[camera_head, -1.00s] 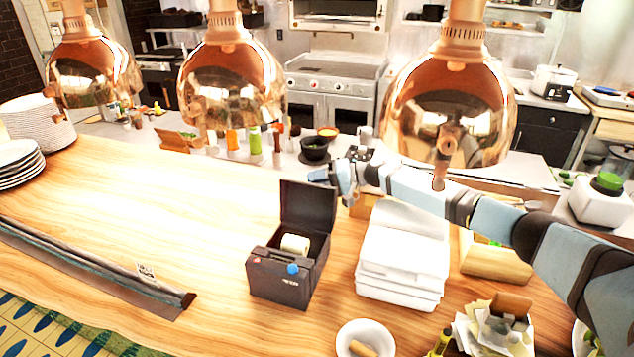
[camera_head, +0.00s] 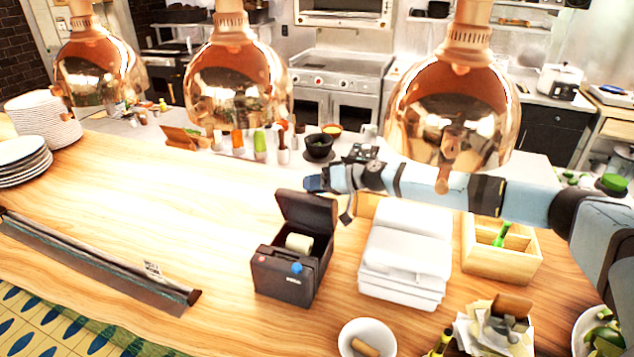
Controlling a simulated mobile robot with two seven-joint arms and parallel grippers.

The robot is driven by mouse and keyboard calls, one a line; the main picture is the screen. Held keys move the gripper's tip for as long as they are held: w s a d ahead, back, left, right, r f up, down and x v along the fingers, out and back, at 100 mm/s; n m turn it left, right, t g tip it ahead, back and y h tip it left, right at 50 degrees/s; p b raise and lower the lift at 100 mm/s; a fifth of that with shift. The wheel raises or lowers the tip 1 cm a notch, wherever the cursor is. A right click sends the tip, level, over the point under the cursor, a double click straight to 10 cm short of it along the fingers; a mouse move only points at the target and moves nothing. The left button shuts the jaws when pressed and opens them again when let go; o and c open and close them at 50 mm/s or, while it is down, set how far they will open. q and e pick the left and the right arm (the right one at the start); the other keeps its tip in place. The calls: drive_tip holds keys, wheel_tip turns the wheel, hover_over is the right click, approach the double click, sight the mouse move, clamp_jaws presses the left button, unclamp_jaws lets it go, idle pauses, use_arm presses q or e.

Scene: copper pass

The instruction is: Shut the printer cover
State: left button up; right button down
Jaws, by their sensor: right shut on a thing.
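The dark printer (camera_head: 284,280) stands on the wooden counter, a paper roll (camera_head: 299,242) showing inside it. My left gripper is not in view.
A white bowl (camera_head: 366,340) is in front. Copper lamps (camera_head: 452,110) hang above.

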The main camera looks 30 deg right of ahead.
drive_tip(key=shift+s+a+n+h, duration=0.3)
drive_tip(key=shift+s+a+n, duration=0.1)
drive_tip(key=shift+s+a, duration=0.15)
drive_tip(key=c, duration=0.9)
unclamp_jaws()
drive_tip(key=shift+w, duration=0.1)
drive_tip(key=shift+o, duration=0.2)
drive_tip(key=shift+d, duration=0.1)
